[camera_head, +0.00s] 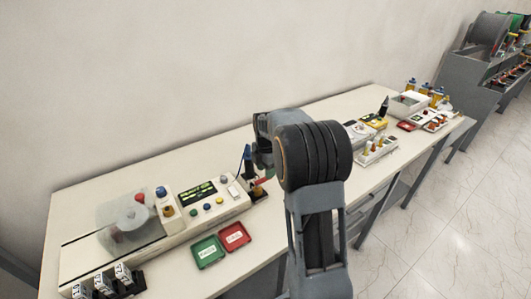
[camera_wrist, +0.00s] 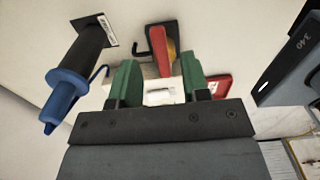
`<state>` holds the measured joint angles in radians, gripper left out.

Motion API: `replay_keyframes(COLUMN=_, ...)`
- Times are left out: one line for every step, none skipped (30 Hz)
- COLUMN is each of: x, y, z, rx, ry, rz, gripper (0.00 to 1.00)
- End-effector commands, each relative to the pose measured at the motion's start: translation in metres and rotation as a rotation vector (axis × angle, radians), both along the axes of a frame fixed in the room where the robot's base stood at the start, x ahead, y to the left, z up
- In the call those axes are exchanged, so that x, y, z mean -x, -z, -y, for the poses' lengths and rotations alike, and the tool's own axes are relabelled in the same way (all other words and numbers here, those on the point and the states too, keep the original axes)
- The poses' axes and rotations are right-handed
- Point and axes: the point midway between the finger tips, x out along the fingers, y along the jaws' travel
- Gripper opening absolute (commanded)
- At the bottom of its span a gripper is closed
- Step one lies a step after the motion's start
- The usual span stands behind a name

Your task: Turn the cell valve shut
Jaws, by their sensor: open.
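My gripper (camera_wrist: 160,80) is open, with its two green fingers apart in the wrist view. A red lever-like part (camera_wrist: 160,48) with a yellow and dark piece beside it shows beyond and between the fingertips; I cannot tell whether a finger touches it. I cannot tell surely that this is the cell valve. It also shows in part in the head view (camera_head: 262,180), beside my arm. A black cylinder with a blue end (camera_wrist: 75,78) stands left of the fingers. In the head view my arm's wrist hides most of the gripper.
A tester (camera_head: 180,225) with a display, coloured buttons and a clear cover stands on the left of the bench (camera_head: 100,187). A green tray (camera_head: 207,251) and a red tray (camera_head: 234,236) lie in front. Bottles and boxes (camera_head: 408,104) crowd the right end.

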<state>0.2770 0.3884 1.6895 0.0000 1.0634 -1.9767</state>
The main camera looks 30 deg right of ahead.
Motion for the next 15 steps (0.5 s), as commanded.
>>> replay_keyframes(x=-0.001, y=-0.011, z=0.000, rx=0.001, ry=0.000, rz=0.005, gripper=0.43)
replay_keyframes(x=-0.001, y=-0.018, z=0.000, rx=0.001, ry=0.000, rz=0.006, gripper=0.43)
replay_keyframes(x=-0.001, y=-0.026, z=0.000, rx=0.001, ry=0.000, rz=0.006, gripper=0.43)
replay_keyframes(x=-0.001, y=-0.033, z=0.000, rx=0.001, ry=-0.001, rz=0.005, gripper=0.43)
replay_keyframes(x=-0.001, y=-0.039, z=0.000, rx=0.001, ry=-0.001, rz=0.005, gripper=0.43)
replay_keyframes(x=-0.001, y=-0.047, z=0.000, rx=0.001, ry=-0.001, rz=0.005, gripper=0.43)
replay_keyframes(x=-0.001, y=-0.053, z=0.000, rx=0.001, ry=-0.001, rz=0.005, gripper=0.43)
replay_keyframes(x=-0.001, y=-0.059, z=0.000, rx=0.001, ry=-0.001, rz=0.005, gripper=0.43)
replay_keyframes(x=-0.001, y=-0.066, z=0.000, rx=0.001, ry=-0.001, rz=0.004, gripper=0.43)
replay_keyframes(x=-0.001, y=-0.071, z=0.000, rx=0.001, ry=-0.001, rz=0.004, gripper=0.43)
replay_keyframes(x=-0.001, y=-0.076, z=0.000, rx=0.001, ry=-0.001, rz=0.003, gripper=0.43)
replay_keyframes(x=-0.001, y=-0.082, z=0.000, rx=0.001, ry=-0.001, rz=0.003, gripper=0.43)
replay_keyframes(x=0.000, y=-0.085, z=0.000, rx=0.001, ry=-0.001, rz=0.002, gripper=0.43)
replay_keyframes(x=-0.001, y=-0.089, z=0.000, rx=0.001, ry=-0.001, rz=0.002, gripper=0.43)
replay_keyframes(x=-0.001, y=-0.094, z=0.000, rx=0.001, ry=-0.001, rz=0.002, gripper=0.43)
